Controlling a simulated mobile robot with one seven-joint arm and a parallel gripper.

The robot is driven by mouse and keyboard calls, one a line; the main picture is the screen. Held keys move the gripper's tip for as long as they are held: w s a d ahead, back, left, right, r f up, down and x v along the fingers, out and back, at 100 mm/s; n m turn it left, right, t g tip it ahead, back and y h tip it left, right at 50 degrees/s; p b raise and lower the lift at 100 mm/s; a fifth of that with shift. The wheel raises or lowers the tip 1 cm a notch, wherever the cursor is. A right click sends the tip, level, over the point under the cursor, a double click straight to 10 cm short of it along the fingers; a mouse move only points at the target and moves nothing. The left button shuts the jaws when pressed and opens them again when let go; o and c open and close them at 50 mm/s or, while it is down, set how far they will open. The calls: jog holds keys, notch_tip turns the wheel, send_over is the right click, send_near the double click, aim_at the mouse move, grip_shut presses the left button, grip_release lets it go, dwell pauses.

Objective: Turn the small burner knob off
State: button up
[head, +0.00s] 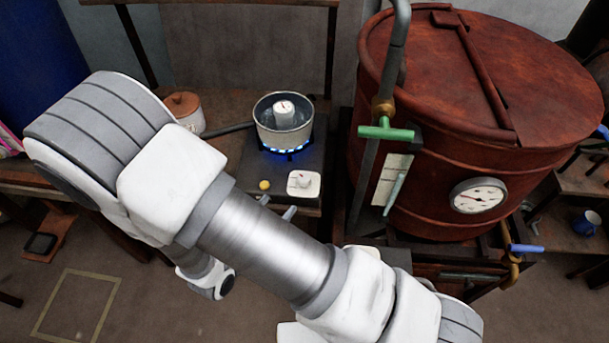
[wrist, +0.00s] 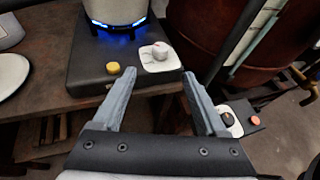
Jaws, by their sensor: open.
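The small burner knob is a pale round knob (head: 303,180) on a white square plate at the burner's front right; it also shows in the wrist view (wrist: 160,50). The burner (head: 240,183) is a dark box with a ring of blue flames lit under a metal pot (head: 270,137). My gripper (head: 277,208) is open and empty in front of the burner's front edge. In the wrist view its fingertips (wrist: 158,77) are spread on either side of the knob's plate, short of the knob. I see no contact with the knob.
A yellow button (head: 264,185) sits left of the knob. A large rust-red vat (head: 440,120) with a green-handled valve (head: 386,132) stands close on the right. In the wrist view, a black knob (wrist: 227,118) and a red button (wrist: 255,121) show lower right. A lidded jar (head: 187,112) stands left.

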aim_at(302, 180)
jog(key=b+x, duration=0.1)
jog(key=x, duration=1.4)
jog(key=shift+w+d+f, duration=0.2)
jog(key=shift+w+d, duration=0.05)
jog(key=shift+d, duration=0.05)
grip_shut()
